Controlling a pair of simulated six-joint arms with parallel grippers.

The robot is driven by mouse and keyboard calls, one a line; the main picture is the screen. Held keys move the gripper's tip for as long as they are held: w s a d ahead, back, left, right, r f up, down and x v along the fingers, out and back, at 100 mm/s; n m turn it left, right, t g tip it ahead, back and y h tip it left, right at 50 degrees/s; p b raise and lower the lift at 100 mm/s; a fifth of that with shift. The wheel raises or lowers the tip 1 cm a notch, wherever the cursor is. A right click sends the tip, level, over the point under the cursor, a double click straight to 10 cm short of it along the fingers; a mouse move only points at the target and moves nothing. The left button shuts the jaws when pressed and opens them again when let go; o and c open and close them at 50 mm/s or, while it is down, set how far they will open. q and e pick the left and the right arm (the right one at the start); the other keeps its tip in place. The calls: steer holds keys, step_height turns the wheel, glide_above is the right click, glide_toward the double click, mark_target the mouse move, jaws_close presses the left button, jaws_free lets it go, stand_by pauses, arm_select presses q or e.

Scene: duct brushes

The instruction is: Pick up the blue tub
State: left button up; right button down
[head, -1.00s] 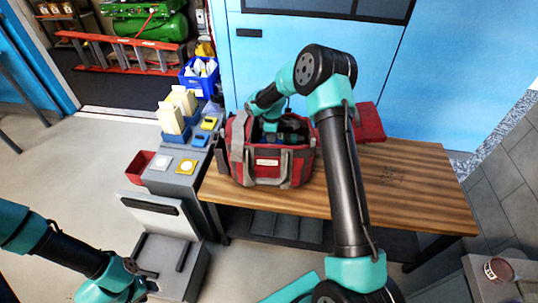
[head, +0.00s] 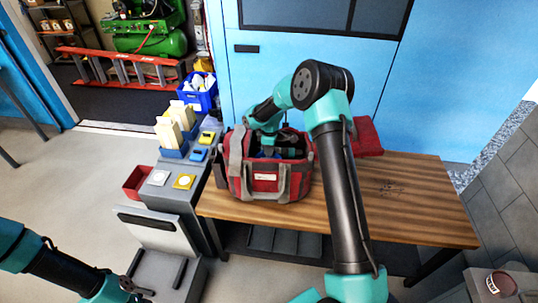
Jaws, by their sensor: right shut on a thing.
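A red and grey tool bag (head: 268,184) stands open on the wooden bench. My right gripper (head: 266,146) reaches down into the bag from above; its jaws are shut, and its fingertips are partly hidden by the bag and its contents. A small patch of blue, seemingly the blue tub (head: 264,154), shows at the fingertips inside the bag. Most of it is hidden, so its shape is unclear. My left gripper (head: 138,290) is low at the left, away from the bag, with its jaws too small and dark to read.
A grey cart (head: 172,190) with yellow, blue and red containers stands left. A blue bin (head: 199,94) is behind it.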

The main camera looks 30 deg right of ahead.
step_height(320, 180, up, 17)
steer(key=shift+r, duration=0.2)
stand_by(0.8)
